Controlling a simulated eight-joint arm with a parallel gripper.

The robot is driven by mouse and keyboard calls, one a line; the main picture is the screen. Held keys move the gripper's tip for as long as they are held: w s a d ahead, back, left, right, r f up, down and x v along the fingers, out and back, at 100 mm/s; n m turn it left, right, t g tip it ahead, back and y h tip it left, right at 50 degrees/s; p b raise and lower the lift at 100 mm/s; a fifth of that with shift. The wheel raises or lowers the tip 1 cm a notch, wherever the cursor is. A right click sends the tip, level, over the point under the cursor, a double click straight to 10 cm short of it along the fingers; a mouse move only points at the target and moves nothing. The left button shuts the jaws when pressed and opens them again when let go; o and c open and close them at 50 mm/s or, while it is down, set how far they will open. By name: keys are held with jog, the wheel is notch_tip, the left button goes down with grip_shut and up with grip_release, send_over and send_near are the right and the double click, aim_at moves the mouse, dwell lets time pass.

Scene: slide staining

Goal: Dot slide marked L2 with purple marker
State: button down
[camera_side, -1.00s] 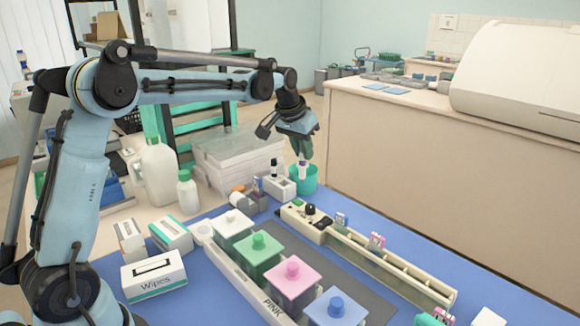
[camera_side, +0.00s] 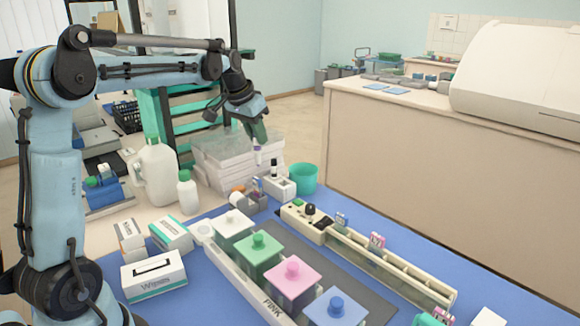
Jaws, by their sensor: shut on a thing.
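My gripper (camera_side: 257,141) is shut on a slim white marker (camera_side: 258,157) with a purple end. It holds the marker about upright above the white holder block, in front of the clear boxes.
A teal cup (camera_side: 304,179) stands right of the white holder block (camera_side: 279,187). Staining jars with white, green (camera_side: 258,245), pink and blue lids fill the front middle. Bottles (camera_side: 158,175) and a wipes box (camera_side: 153,277) are at left.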

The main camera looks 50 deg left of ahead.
aim_at(255, 142)
jog(key=shift+f, duration=1.7)
jog(key=shift+f, duration=0.45)
dwell(1.1)
jog(key=shift+r, duration=3.05)
